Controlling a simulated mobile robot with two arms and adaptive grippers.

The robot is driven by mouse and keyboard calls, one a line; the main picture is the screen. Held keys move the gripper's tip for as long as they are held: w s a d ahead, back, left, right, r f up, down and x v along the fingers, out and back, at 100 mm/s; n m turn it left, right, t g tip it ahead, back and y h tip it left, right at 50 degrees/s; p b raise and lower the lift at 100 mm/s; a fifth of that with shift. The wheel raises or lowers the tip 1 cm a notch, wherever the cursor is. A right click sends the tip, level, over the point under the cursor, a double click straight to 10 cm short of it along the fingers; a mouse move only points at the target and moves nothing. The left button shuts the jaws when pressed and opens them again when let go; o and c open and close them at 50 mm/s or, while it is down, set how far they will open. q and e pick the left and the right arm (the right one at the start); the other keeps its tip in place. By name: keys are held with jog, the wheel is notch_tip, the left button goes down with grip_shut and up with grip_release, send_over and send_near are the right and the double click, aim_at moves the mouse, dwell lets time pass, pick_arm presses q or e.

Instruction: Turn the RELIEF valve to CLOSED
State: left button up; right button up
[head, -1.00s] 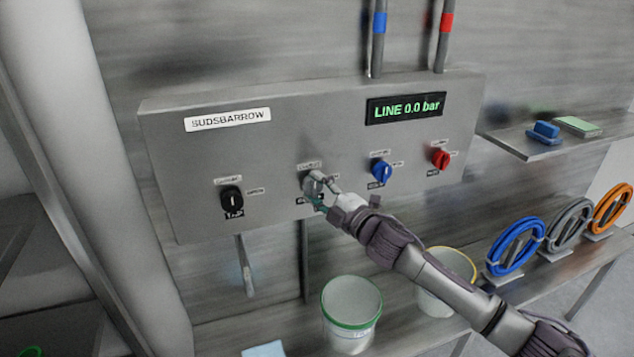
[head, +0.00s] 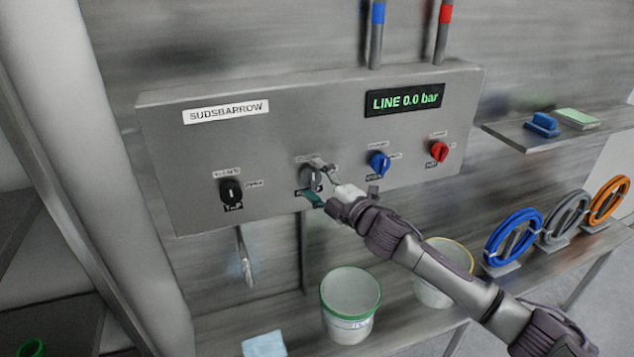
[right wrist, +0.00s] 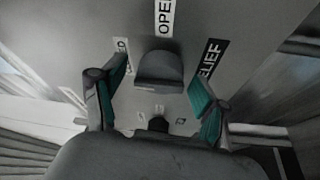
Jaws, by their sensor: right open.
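The RELIEF valve is a grey knob (head: 309,174) on the panel, second from the left. It also shows in the right wrist view (right wrist: 159,71), with an OPEN label above it, a partly hidden CLOSED label on its left and a RELIEF label on its right. I cannot make out a pointer mark on it. My right gripper (head: 321,184) is open in front of the knob. In the right wrist view its teal-padded fingers (right wrist: 157,84) are on either side of the knob, with a gap on both sides. My left gripper is not in view.
The grey panel (head: 230,150) also carries a black knob (head: 231,192), a blue knob (head: 378,163) and a red knob (head: 439,151). Its display (head: 405,100) reads LINE 0.0 bar. A green-rimmed bucket (head: 350,306) and a yellow-rimmed bucket (head: 432,291) stand below.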

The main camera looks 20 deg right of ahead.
jog(key=v, duration=1.2)
jog(key=s+a+f+m+g+h, duration=0.2)
jog(key=s+f+m+g+h, duration=0.5)
jog(key=s+f+m, duration=0.75)
jog(key=s+a+f+m+g, duration=0.1)
jog(key=s+f+m+g, duration=0.2)
jog(key=s, duration=0.5)
jog(key=s+a+f+m+g, duration=0.1)
jog(key=s+a+f+g, duration=0.1)
jog(key=s+f+g, duration=0.45)
jog(key=s+f+t, duration=0.1)
jog(key=s+f, duration=0.1)
jog(key=f, duration=1.1)
jog(key=s+f, duration=0.2)
jog(key=f, duration=1.1)
jog(key=s+d+f+b, duration=0.1)
jog(key=s+d+f, duration=0.2)
jog(key=s+f, duration=1.3)
jog(key=shift+f+n+g+h, duration=0.3)
jog(key=shift+n+g+h, duration=0.05)
jog(key=shift+g+h, duration=0.1)
